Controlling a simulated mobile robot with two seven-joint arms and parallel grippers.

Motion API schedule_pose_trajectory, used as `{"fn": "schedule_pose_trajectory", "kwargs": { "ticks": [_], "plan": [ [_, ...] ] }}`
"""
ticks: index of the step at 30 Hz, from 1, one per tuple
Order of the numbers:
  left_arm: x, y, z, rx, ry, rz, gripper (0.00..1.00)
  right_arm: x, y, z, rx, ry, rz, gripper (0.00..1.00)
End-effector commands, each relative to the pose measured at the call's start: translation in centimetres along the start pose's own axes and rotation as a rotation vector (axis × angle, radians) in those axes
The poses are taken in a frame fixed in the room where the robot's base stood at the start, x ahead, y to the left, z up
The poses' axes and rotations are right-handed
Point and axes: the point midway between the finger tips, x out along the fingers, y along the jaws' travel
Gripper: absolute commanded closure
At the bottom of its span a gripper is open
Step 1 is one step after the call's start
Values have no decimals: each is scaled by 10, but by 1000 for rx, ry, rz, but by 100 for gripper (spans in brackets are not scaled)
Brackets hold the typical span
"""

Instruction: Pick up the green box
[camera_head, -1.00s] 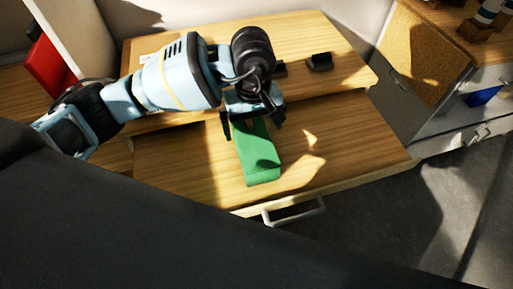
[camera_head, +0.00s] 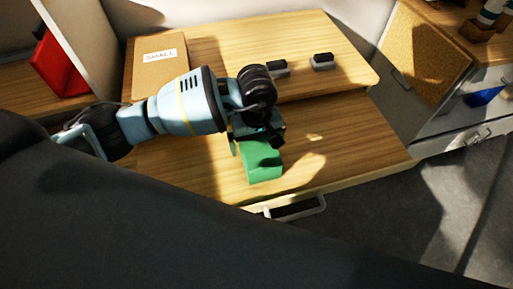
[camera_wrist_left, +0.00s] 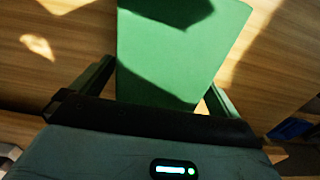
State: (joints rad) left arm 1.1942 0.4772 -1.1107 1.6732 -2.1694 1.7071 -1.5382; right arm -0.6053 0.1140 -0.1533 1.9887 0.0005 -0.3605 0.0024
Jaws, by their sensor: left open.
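The green box (camera_head: 264,168) lies on the lower wooden desk surface, near its front edge. My left gripper (camera_head: 257,143) is directly over it and hides its far part in the head view. In the left wrist view the green box (camera_wrist_left: 172,50) lies between the two open fingers of my left gripper (camera_wrist_left: 155,88). One finger is on each side of the box. I cannot tell whether either finger touches it. The right gripper does not show in any view.
A brown box labelled SMALL (camera_head: 159,66) and two small dark-topped objects, one of them at the right (camera_head: 322,62), stand on the raised shelf (camera_head: 300,35). A drawer handle (camera_head: 296,209) juts from the desk front. A red object (camera_head: 58,66) stands at the left.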

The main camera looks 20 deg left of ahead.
Motion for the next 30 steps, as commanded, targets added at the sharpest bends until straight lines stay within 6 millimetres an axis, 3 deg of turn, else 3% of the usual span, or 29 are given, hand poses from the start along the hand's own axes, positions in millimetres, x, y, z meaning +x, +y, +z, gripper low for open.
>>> {"fn": "schedule_pose_trajectory", "kwargs": {
  "ticks": [2,12,23,30],
  "plan": [
    [0,0,0,0,0,0,1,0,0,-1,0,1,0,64],
    [-1,0,0,0,0,1,46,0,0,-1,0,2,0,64],
    [-5,1,0,0,1,2,47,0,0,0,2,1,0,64],
    [-30,1,0,2,2,4,47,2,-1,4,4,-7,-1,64]
  ]
}}
